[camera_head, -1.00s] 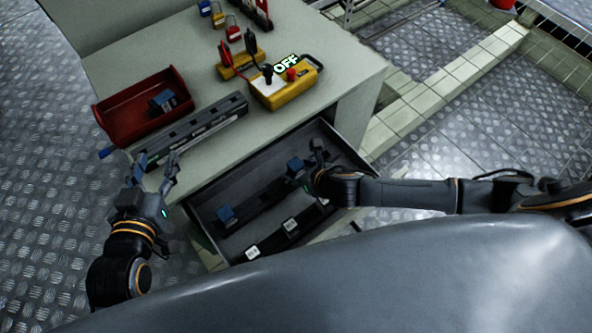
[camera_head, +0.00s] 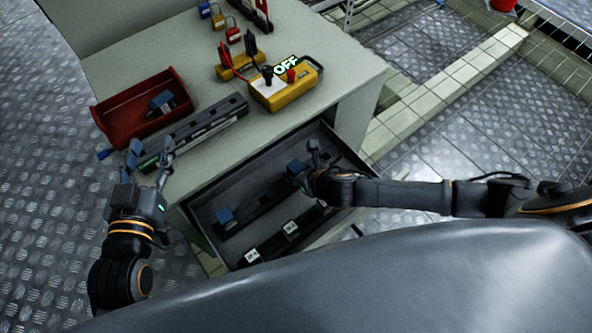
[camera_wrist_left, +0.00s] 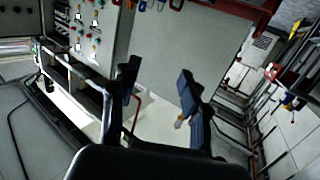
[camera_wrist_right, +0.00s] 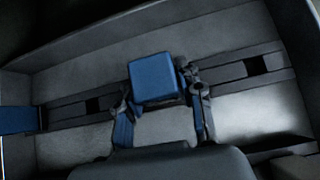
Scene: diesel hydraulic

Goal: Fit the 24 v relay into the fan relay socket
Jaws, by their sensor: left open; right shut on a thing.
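A blue block-shaped relay (camera_head: 296,167) sits on a dark rail in the open drawer. My right gripper (camera_head: 309,165) is shut on it; the right wrist view shows the blue relay (camera_wrist_right: 155,78) between the fingers. A second blue relay (camera_head: 226,215) sits farther left on the same rail. Two white labels (camera_head: 252,256) lie along the drawer's near side, too small to read surely. A dark socket strip (camera_head: 205,124) lies on the bench; I cannot tell which socket is the fan's. My left gripper (camera_head: 150,158) is open and empty by the bench's left edge.
A red bin (camera_head: 120,105) on the bench holds a blue relay (camera_head: 161,100). A yellow box with an OFF sign (camera_head: 283,92), a yellow block with probes (camera_head: 240,64) and padlocks (camera_head: 232,34) stand behind. The drawer (camera_head: 340,142) is open below the bench; bench's front right is clear.

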